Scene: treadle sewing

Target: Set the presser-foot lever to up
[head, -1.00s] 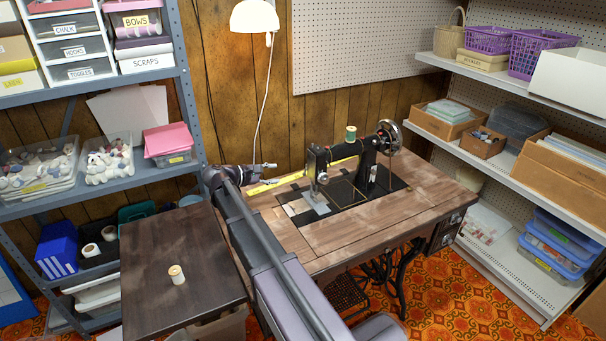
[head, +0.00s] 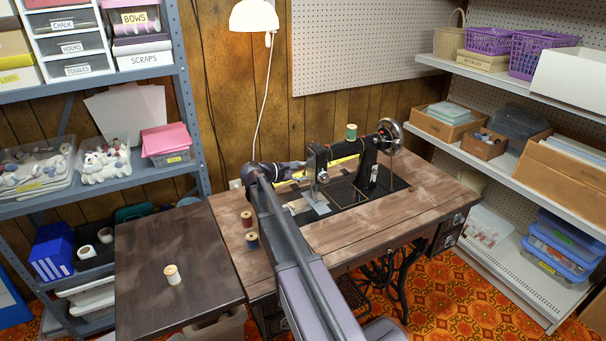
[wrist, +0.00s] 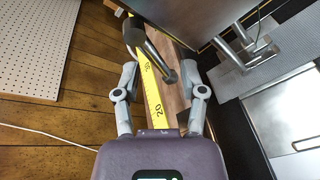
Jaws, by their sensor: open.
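The black sewing machine (head: 368,168) stands on the wooden treadle table. In the wrist view a dark lever with a rounded end (wrist: 155,58), apparently the presser-foot lever, reaches between my gripper's fingers (wrist: 161,73). The fingers are open, one on each side of the lever's end, with visible gaps. The metal presser foot and its bar (wrist: 250,50) are at the upper right of the wrist view. In the head view my gripper (head: 300,167) is just left of the machine's head; the lever is too small to make out there. I cannot tell the lever's setting.
A yellow measuring tape (wrist: 152,95) lies behind the lever. Two thread spools (head: 247,218) (head: 252,240) stand on the table's left end. Another spool (head: 172,274) stands on the dark side table (head: 140,245). A lamp (head: 254,17) hangs behind. The table's front right is clear.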

